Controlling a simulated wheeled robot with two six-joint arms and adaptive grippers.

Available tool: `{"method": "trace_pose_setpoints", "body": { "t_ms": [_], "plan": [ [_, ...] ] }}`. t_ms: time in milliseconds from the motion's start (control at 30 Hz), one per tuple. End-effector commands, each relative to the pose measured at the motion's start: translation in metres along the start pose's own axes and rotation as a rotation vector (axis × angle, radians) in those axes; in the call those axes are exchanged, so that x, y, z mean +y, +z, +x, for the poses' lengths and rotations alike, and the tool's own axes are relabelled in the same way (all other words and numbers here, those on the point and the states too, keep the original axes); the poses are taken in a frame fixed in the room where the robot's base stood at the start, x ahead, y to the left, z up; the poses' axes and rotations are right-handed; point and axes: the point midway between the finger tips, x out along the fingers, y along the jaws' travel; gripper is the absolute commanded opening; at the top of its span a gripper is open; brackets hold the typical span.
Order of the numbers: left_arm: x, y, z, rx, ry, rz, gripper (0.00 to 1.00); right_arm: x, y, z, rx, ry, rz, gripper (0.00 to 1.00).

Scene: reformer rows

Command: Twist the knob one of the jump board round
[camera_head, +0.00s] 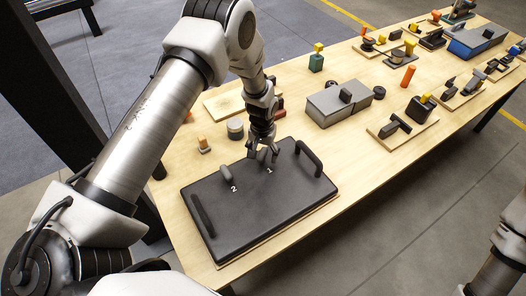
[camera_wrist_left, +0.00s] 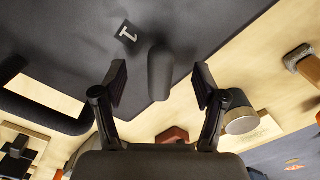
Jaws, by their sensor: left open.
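The jump board (camera_head: 215,210) is a dark flat panel lying on the near end of the table, with a bar handle at each end. Knob one (camera_head: 263,156) is a dark, rounded, elongated grip beside the white label 1; it also shows in the left wrist view (camera_wrist_left: 159,75). Knob two (camera_head: 226,173) stands to its left beside the label 2. My left gripper (camera_head: 262,150) is over knob one, pointing down. In the wrist view its open fingers stand on either side of knob one, with a gap on both sides. My right gripper is out of view.
The board's black handle (camera_head: 309,158) rises close to the right of my left gripper. A round grey-topped tin (camera_head: 235,129) and a small block piece (camera_head: 204,145) stand behind the board. A grey box (camera_head: 338,105) and several wooden-based fixtures fill the table farther right.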

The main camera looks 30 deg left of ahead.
Motion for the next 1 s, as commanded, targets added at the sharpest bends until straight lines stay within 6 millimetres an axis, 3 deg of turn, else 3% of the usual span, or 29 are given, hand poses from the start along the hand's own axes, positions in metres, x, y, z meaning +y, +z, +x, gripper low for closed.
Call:
{"method": "trace_pose_setpoints", "body": {
  "t_ms": [100,500,733,800,1000],
  "plan": [
    [0.0,0.0,-0.02,0.0,0.0,0.0,0.71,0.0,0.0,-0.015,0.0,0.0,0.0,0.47],
    [0.0,0.0,-0.064,0.001,0.0,0.0,0.71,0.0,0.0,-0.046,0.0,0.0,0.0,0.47],
    [0.0,0.0,-0.063,0.0,0.0,0.0,0.71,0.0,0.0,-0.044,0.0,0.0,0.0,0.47],
    [0.0,0.0,-0.063,0.0,0.0,0.002,0.55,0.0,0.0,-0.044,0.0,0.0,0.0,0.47],
    [0.001,0.001,-0.065,-0.021,0.005,0.068,0.55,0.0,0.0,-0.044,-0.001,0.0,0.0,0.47]
  ]
}}
